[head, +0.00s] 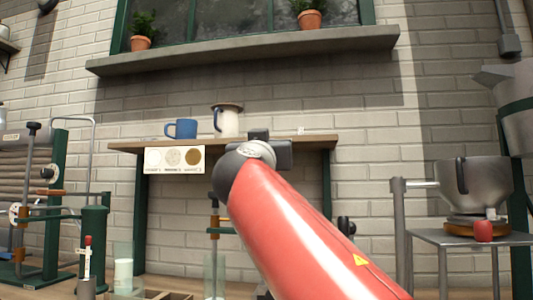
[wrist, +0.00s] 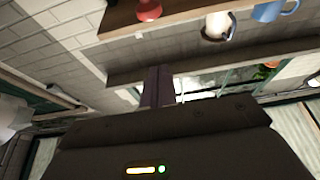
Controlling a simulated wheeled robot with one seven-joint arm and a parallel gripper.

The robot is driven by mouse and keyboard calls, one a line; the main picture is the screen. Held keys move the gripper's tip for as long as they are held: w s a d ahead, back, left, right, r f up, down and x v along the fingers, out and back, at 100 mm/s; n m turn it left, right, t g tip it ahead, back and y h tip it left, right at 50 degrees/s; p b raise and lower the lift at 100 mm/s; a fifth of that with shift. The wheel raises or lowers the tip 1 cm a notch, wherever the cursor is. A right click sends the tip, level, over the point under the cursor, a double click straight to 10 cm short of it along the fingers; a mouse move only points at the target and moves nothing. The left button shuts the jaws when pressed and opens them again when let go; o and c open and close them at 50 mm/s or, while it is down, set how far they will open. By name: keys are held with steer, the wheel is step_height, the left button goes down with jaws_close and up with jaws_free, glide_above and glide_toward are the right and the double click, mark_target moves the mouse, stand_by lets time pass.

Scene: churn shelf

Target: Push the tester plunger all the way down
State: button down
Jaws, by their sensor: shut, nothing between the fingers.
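My gripper (head: 272,146) is in front of the wall shelf in the head view, at the end of my red arm. In the wrist view its dark fingers (wrist: 158,86) are together, with nothing held. A red domed piece (wrist: 148,10) sits on the shelf in the wrist view. It may be the tester plunger's top, but I cannot tell; my gripper and arm seem to hide it in the head view. My fingers look apart from it. A black-topped rod with an orange collar (head: 213,216) stands below the shelf, partly behind my arm.
The shelf (head: 125,146) holds a blue mug (head: 182,129) and a white mug (head: 227,121). A card with three discs (head: 175,160) hangs at its edge. A metal pot (head: 475,185) and a red piece (head: 483,231) stand on the right table. Green-framed equipment (head: 60,150) fills the left.

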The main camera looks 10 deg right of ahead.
steer(key=p+x, duration=0.6)
steer(key=x, duration=0.3)
steer(key=shift+f+b, duration=1.45)
steer(key=shift+f, duration=0.7)
steer(key=shift+d+f, duration=0.1)
step_height(320, 180, down, 7)
steer(key=b, duration=0.9)
steer(key=shift+b, duration=0.35)
steer(key=shift+f, duration=0.25)
steer(key=b+v, duration=0.4)
steer(key=v, duration=0.4)
steer(key=shift+r, duration=0.4)
